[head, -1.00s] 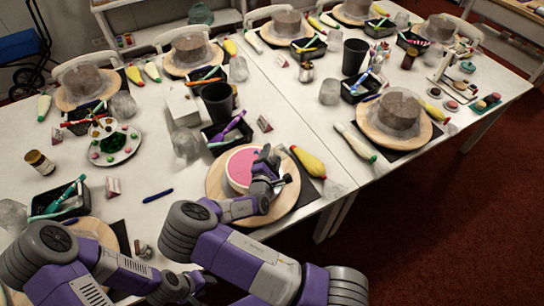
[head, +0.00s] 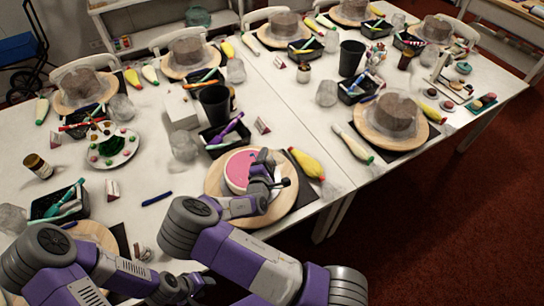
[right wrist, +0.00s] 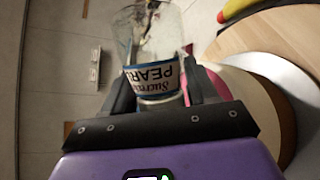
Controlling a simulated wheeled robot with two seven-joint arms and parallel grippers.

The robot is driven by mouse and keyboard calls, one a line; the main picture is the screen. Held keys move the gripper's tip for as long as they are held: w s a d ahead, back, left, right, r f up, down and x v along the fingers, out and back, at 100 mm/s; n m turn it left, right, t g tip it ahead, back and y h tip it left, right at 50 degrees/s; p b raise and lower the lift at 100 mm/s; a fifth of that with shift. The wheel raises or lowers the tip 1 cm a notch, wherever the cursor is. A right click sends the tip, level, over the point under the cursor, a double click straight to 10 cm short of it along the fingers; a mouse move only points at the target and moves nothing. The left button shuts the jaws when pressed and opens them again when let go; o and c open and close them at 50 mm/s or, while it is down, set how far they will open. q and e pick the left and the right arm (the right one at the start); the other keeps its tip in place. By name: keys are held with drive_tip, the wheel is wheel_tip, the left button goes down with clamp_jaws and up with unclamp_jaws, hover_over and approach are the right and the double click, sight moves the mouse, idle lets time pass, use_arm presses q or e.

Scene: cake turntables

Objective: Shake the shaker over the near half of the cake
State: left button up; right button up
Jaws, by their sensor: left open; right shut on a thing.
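The cake (head: 237,168) has a pink top and pale sides. It sits on a round wooden turntable (head: 283,207) at the near edge of the table. My right gripper (head: 268,172) is over the right part of the cake and hides some of it. In the right wrist view it is shut on the shaker (right wrist: 152,78), a clear jar with a blue and white label that reads upside down there. The shaker is hard to make out in the head view. My left gripper (head: 190,285) is low at the near edge, open and away from the cake.
A yellow piping bag (head: 307,163) lies right of the turntable. A black tray with purple tools (head: 228,135) stands behind the cake, near a dark cup (head: 215,103). A blue pen (head: 157,198) lies left of the turntable, with bare tabletop around it.

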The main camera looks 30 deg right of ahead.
drive_tip(key=shift+s+a, duration=0.15)
drive_tip(key=shift+a, duration=0.4)
drive_tip(key=shift+s+a, duration=0.15)
drive_tip(key=shift+a, duration=0.35)
drive_tip(key=shift+r+n+b, duration=0.15)
drive_tip(key=shift+n+b, duration=0.15)
drive_tip(key=shift+b, duration=0.15)
drive_tip(key=shift+d+r, duration=0.25)
drive_tip(key=shift+d, duration=0.1)
drive_tip(key=shift+a+f, duration=0.3)
drive_tip(key=shift+a, duration=0.05)
drive_tip(key=shift+r+n+t+h+b, duration=0.15)
drive_tip(key=shift+n+t+h+b, duration=0.2)
drive_tip(key=shift+h+b, duration=0.2)
drive_tip(key=shift+r, duration=0.1)
